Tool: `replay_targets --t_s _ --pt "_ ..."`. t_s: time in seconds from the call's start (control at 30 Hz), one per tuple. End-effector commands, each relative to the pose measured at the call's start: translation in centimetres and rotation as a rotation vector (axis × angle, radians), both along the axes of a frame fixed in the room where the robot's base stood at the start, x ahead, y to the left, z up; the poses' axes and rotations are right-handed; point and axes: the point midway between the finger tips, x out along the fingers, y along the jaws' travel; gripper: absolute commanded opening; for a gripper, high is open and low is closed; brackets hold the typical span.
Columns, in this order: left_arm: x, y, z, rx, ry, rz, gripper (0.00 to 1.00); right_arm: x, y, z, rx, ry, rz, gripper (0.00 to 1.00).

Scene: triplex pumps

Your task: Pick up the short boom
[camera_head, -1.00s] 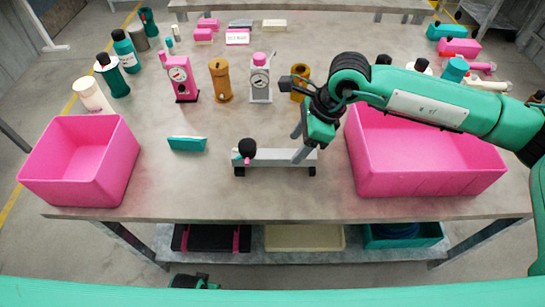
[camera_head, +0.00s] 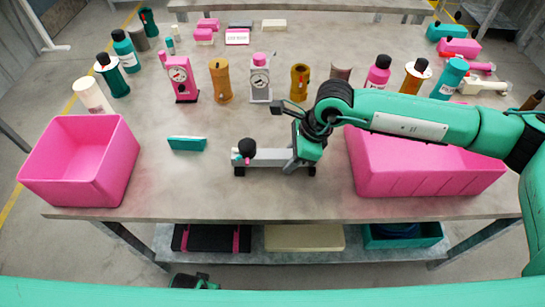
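A short grey bar with a black round knob at its left end, which I take to be the short boom (camera_head: 267,157), lies on black feet near the table's front middle. My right gripper (camera_head: 293,163) is down at the bar's right end, its fingers pointing toward me and left. The fingers are at or touching the bar, but the wrist hides much of them, and I cannot tell whether they have closed. A small black and green part at the bottom edge, below the table, may be my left gripper; its fingers cannot be made out.
A pink bin (camera_head: 80,165) stands at the left and a wider pink bin (camera_head: 425,175) at the right, partly under my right arm. A teal block (camera_head: 187,143) lies left of the bar. Several gauges, bottles and cylinders stand behind. The table (camera_head: 225,190) is clear in front.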

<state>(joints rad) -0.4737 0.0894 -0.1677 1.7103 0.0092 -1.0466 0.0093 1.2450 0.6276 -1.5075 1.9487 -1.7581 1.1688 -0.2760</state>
Motion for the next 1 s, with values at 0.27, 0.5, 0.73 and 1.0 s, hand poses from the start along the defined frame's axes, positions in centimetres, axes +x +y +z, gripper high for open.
replay_targets --t_s 0.27,0.5,0.73,1.0 --pt "0.0 0.0 0.0 0.0 0.0 0.0 0.59 0.0 0.0 0.1 0.001 -0.001 0.0 0.0" --pt "0.0 0.0 0.0 0.0 0.0 0.0 0.59 0.1 0.1 2.6 0.003 -0.005 0.001 0.0" --pt "0.0 0.0 0.0 0.0 0.0 0.0 0.59 0.1 0.1 7.3 0.003 -0.004 0.0 0.0" --pt "0.0 0.0 0.0 0.0 0.0 0.0 0.59 0.0 0.1 10.0 0.001 -0.002 0.001 0.0"
